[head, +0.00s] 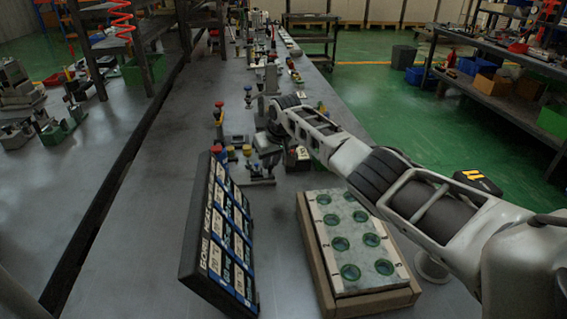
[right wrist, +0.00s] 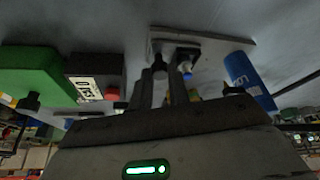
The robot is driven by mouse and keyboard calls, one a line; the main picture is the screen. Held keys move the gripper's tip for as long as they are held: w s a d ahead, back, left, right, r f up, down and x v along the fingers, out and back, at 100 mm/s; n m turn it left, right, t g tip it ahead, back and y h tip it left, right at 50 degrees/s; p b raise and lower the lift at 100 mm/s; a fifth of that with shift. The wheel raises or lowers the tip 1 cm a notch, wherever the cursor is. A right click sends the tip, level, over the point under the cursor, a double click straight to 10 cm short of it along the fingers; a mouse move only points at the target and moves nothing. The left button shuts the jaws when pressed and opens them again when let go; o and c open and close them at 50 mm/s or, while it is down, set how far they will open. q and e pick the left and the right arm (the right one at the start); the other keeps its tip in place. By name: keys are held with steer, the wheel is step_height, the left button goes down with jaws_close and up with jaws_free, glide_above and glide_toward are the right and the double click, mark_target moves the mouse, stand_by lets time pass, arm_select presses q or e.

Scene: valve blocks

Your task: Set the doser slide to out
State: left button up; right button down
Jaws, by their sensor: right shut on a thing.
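My right gripper (head: 268,158) is low over the bench among the valve fittings, largely hidden by its own wrist in the head view. In the right wrist view, its two dark fingers (right wrist: 162,78) are shut on a small dark part at a pale mounting plate (right wrist: 225,47). I take this part for the doser slide; the fingers hide most of it, and its position cannot be read. A blue-tipped fitting (right wrist: 187,71) sits just right of the fingers. My left gripper is not in view.
A tilted rack of labelled blocks (head: 186,245) and a box with a green-ringed plate (head: 345,215) stand nearer me. Red and yellow knobs (head: 219,108) stand left of the gripper. The wrist view shows a green block (right wrist: 40,72) and a blue cylinder (right wrist: 248,80) close by.

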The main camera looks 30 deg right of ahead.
steer(key=c, duration=1.6)
jaws_free()
steer(key=shift+s+d, duration=0.1)
steer(key=shift+d, duration=0.2)
steer(key=shift+r, duration=0.1)
steer(key=p+v, duration=0.1)
steer(key=v, duration=1.4)
steer(key=shift+r, duration=0.4)
steer(key=shift+s, duration=0.1)
